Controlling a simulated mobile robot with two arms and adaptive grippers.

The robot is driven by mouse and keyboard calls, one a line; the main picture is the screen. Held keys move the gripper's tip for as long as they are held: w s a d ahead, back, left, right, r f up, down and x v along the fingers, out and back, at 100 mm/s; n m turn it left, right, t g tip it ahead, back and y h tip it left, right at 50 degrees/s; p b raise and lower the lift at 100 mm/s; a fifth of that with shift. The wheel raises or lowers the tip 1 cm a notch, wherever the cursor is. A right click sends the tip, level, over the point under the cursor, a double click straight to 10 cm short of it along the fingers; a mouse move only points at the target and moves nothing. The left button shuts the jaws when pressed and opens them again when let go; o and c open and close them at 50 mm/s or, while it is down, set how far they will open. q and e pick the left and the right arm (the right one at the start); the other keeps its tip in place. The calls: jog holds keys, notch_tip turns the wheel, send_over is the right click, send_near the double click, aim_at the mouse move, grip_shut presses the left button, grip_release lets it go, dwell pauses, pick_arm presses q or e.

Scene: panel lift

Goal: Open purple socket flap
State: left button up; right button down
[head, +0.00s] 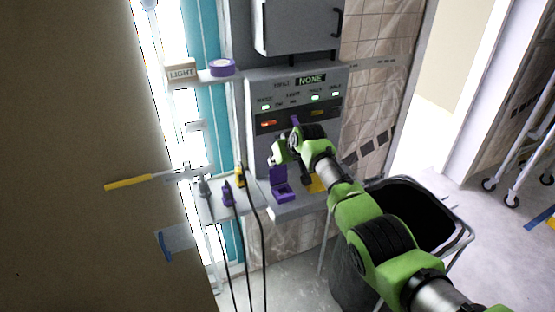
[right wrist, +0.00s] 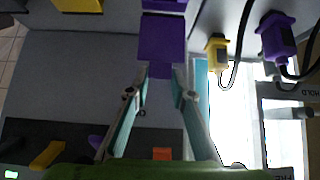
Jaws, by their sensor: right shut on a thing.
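The purple socket (head: 284,193) sits on the ledge at the bottom of the grey panel. Its purple flap (head: 277,174) stands raised at the back of the socket. The flap (right wrist: 162,38) also shows large in the right wrist view, with a narrower tab at its edge. My right gripper (head: 279,160) reaches in from the right, just above the flap. In the right wrist view its two fingertips (right wrist: 160,82) are shut on the flap's tab. My left gripper is not in view.
A yellow socket (head: 317,183) is partly hidden behind my right arm. Purple (head: 228,193) and yellow (head: 241,176) plugs with black cables stand on a shelf at left. A black bin (head: 410,215) stands at right. Switches (head: 268,124) and a grey cabinet (head: 297,25) are above.

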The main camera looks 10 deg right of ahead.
jog(key=shift+w+a+r, duration=0.15)
jog(key=shift+w+r, duration=0.15)
jog(key=shift+r, duration=0.4)
jog(key=c, duration=1.8)
grip_release()
jog(key=shift+w+f, duration=0.1)
jog(key=shift+o, duration=0.2)
jog(key=shift+w+a+f, duration=0.15)
jog(key=shift+f, duration=0.25)
jog(key=shift+s+d+r, duration=0.1)
jog(key=shift+s+d, duration=0.1)
jog(key=shift+s, duration=0.05)
jog(key=v, duration=1.1)
jog(key=shift+r, duration=0.25)
jog(key=shift+s, duration=0.1)
